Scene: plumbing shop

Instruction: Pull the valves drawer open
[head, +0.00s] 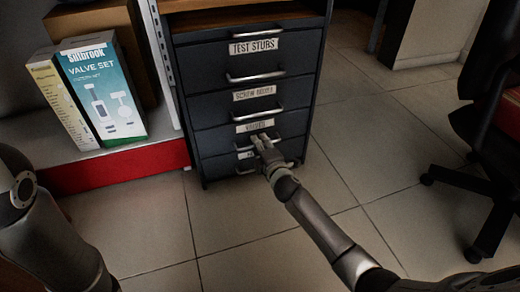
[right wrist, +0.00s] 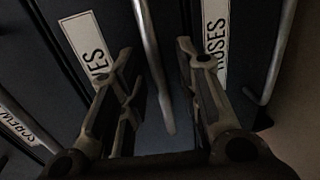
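The valves drawer (head: 218,139) is in a dark drawer cabinet in the middle of the head view. In the right wrist view, the metal handle (right wrist: 151,65) runs between the two fingers of my open right gripper (right wrist: 155,60), with a gap visible on each side. The label ending in "ES" (right wrist: 84,45) is left of the handle. My left gripper is out of view; only its arm shows at left.
The test stubs drawer (head: 205,60) and another labelled drawer are above; the hoses drawer (right wrist: 245,60) is below. Boxes (head: 105,90) stand on a red-fronted shelf (head: 120,166) at left. A wheeled chair (head: 490,130) is at right. Tiled floor (head: 230,245) before the cabinet is clear.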

